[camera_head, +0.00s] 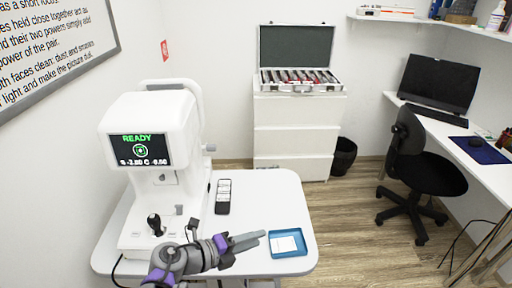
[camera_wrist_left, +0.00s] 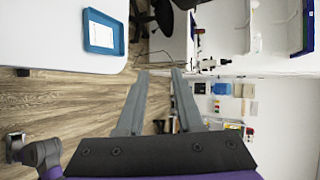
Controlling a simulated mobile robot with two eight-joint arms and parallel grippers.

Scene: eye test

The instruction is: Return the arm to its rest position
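My left arm reaches in over the white table (camera_head: 255,190) in the head view. Its gripper (camera_head: 260,237) points right, its tips just left of the blue tray (camera_head: 271,246). In the left wrist view the two grey fingers (camera_wrist_left: 160,72) stand apart with nothing between them. The blue tray also shows in that view (camera_wrist_left: 87,32), up and left of the fingers and clear of them. A white paper (camera_head: 287,244) lies in the tray. My right gripper is in neither view.
A white machine (camera_head: 150,105) with a READY screen stands on the table's left, close to my arm. A dark remote-like object (camera_head: 223,196) lies beside it. An open case (camera_head: 299,87) sits on white drawers (camera_head: 293,140). A black chair (camera_head: 425,172) stands right, with open floor between.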

